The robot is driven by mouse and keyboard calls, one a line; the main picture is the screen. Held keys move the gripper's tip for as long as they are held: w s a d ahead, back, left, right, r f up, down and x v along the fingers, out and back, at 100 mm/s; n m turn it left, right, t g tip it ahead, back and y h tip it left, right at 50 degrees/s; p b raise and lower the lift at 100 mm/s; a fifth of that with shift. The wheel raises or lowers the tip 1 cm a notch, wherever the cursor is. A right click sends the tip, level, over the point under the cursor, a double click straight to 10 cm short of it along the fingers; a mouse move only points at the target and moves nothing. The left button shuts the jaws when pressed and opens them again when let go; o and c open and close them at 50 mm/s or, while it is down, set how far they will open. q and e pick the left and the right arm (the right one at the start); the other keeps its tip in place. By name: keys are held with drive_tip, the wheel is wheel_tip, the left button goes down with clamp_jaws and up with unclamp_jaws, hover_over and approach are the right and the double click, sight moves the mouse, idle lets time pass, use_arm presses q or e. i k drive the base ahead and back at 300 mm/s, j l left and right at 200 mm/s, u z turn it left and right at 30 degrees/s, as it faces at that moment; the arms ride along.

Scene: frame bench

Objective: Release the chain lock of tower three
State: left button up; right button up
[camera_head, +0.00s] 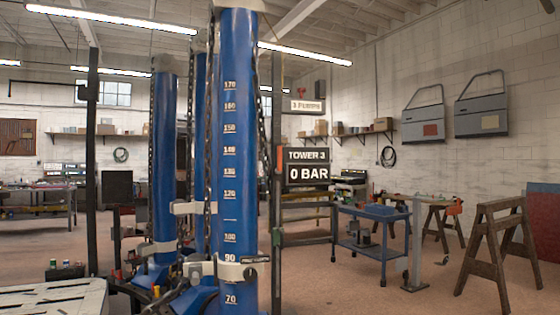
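A tall blue tower (238,150) with white height marks from 70 to 170 stands just left of the picture's middle. Beside it a dark sign (307,168) reads "TOWER 3" and "0 BAR". A dark chain (261,110) hangs along the tower's right side. A pale collar (230,271) wraps the tower just below the 90 mark. A small dark part (249,274) sits on the collar's right side; I cannot tell whether it is the chain lock or how it is set. Neither of my grippers is in view.
More blue towers (164,160) stand behind on the left. A pale bench top (55,299) fills the bottom left corner. To the right are a blue cart (370,247), a grey post (416,245) and a wooden trestle (492,245). Open floor (390,300) lies at the bottom right.

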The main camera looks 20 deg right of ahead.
sight(278, 170)
drive_tip(key=i+l, duration=0.45)
drive_tip(key=i+l+u, duration=0.1)
drive_tip(key=i+l, duration=0.8)
drive_tip(key=l, duration=0.2)
drive_tip(key=i+l, duration=0.4)
drive_tip(key=l, duration=0.15)
drive_tip(key=i+l+u, duration=0.1)
drive_tip(key=i+l, duration=0.35)
drive_tip(key=l, duration=0.1)
